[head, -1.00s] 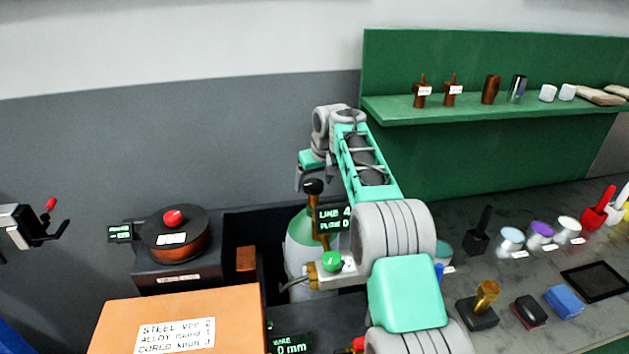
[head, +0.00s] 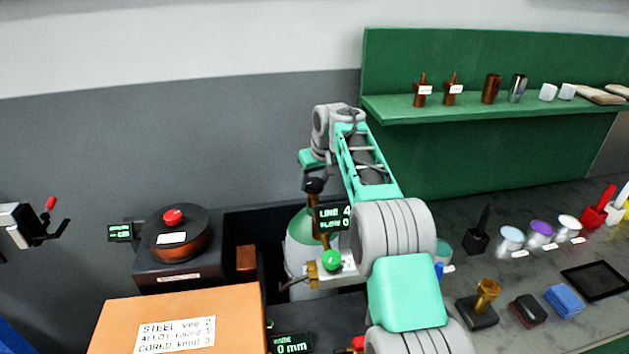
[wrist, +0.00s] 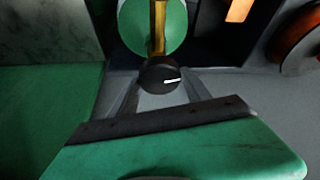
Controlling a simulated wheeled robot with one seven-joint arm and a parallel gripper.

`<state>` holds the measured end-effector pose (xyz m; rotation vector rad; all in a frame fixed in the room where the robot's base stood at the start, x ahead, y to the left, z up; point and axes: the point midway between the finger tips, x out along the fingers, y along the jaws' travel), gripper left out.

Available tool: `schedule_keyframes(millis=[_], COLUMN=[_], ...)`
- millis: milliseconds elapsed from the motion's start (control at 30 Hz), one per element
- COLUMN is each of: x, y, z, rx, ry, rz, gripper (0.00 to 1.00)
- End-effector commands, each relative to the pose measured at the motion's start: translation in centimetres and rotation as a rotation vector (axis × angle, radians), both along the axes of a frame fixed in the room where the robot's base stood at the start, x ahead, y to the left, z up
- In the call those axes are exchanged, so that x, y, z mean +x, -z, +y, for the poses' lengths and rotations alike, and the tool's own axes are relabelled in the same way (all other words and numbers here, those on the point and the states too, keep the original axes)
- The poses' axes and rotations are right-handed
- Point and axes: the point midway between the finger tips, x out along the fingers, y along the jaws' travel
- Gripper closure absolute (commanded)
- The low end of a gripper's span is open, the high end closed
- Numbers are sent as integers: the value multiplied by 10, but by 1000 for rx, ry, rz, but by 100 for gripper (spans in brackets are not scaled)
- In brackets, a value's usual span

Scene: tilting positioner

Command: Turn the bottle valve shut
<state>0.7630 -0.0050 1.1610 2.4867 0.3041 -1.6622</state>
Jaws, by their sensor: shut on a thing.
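The gas bottle (head: 300,226) is green at the shoulder and stands upright behind the dark bench edge. Its green shoulder also shows in the wrist view (wrist: 172,38). A brass stem rises from it to the black round valve knob (head: 313,186). In the wrist view the knob (wrist: 158,76) carries a white mark pointing right. My gripper (wrist: 157,84) is shut on the knob, with one finger on each side. In the head view my arm comes over from the right, and the fingers are hard to make out.
A display (head: 333,217) reading "LINE 4" and a green knob (head: 331,260) are close by the stem. A green shelf (head: 490,106) is at the right.

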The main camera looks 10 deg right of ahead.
Motion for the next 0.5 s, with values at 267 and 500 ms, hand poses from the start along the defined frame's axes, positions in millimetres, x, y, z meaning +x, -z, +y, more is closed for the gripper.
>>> schedule_keyframes(millis=[267, 500], x=[0, 0], y=[0, -1], z=[1, 3], rx=[0, 0], ry=[82, 250], rz=[-2, -1], gripper=[84, 84])
